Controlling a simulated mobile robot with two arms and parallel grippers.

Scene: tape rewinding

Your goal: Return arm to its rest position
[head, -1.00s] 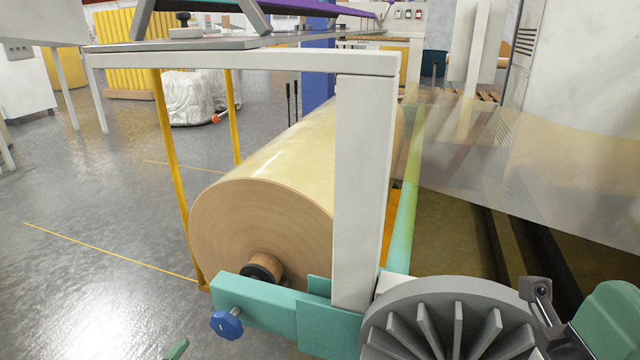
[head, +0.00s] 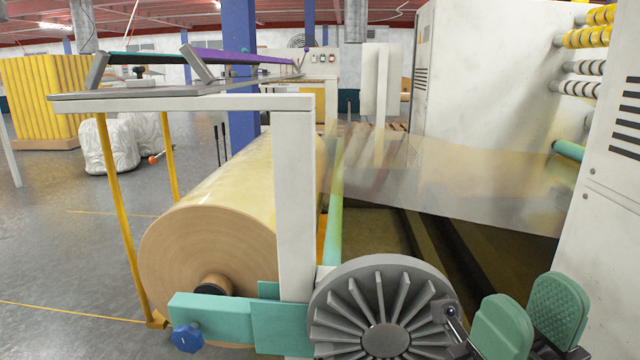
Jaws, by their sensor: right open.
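My right gripper (head: 532,308) is at the lower right of the head view, its two green pads apart with nothing visible between them. It is to the right of the grey ribbed wheel (head: 386,341), and the dark parts at its wrist overlap the wheel's right edge in the picture. Whether they touch it I cannot tell. My left gripper is out of view. The large tape roll (head: 205,262) lies on its core in the machine, behind a white upright post (head: 294,205) and a teal bracket (head: 222,309) with a blue knob (head: 187,339).
A clear film web (head: 450,185) stretches from the roll toward the white cabinet (head: 620,240) at right. A flat bench-like frame (head: 190,103) is above the roll. Open floor (head: 60,265) lies to the left; white wrapped bundles (head: 108,147) stand farther back.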

